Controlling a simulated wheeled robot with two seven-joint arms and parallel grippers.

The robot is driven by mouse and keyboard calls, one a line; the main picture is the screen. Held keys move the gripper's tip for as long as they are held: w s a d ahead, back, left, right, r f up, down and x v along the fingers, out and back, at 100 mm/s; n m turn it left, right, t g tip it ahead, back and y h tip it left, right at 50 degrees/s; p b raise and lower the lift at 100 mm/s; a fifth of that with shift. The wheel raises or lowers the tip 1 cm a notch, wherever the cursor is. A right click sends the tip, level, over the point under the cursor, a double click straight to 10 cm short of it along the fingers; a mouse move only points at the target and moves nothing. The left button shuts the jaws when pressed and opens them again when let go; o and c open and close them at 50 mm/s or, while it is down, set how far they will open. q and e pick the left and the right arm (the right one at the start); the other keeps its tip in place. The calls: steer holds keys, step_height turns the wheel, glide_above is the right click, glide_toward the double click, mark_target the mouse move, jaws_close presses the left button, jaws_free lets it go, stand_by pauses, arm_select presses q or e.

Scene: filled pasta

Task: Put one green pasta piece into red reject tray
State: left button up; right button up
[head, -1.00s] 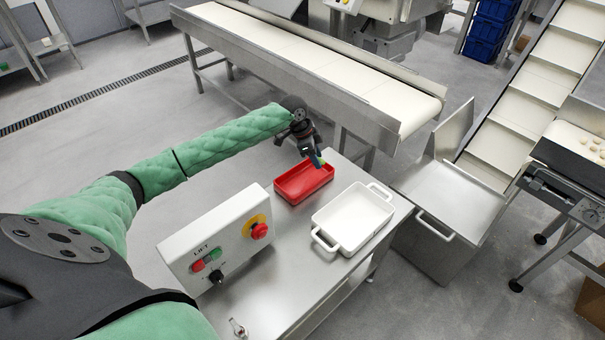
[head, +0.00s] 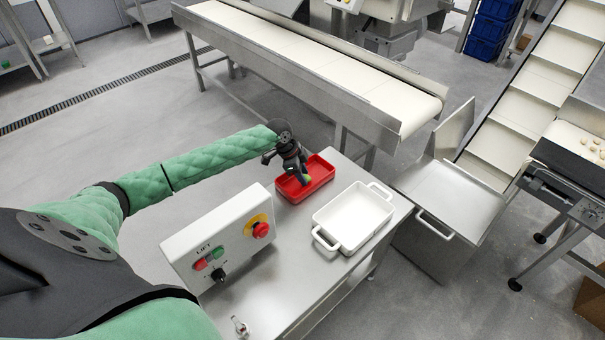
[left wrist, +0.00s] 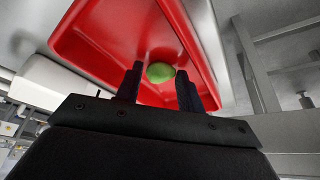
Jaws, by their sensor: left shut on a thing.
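The red reject tray (head: 321,172) stands on the steel table, left of the white dish; it also fills the upper middle of the left wrist view (left wrist: 95,45). My left gripper (head: 304,182) points down at the tray, its fingertips over or inside it. The green pasta piece (left wrist: 160,72) is between the two fingers (left wrist: 160,88) in the left wrist view, and the gripper is shut on it. A small bit of green (head: 306,178) shows at the fingertips in the head view. Whether the piece touches the tray floor I cannot tell. My right gripper is not in view.
The white two-handled dish (head: 355,215) stands right of the tray. A control box (head: 222,245) with a red stop button stands to the left on the steel table (head: 290,285). A conveyor (head: 300,65) runs behind.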

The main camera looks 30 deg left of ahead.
arm_select(q)
steer(key=o, duration=0.7)
steer(key=shift+f, duration=0.1)
steer(key=shift+c, duration=0.2)
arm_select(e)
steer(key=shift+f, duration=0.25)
arm_select(q)
steer(key=v, duration=1.2)
steer(key=shift+b, duration=0.35)
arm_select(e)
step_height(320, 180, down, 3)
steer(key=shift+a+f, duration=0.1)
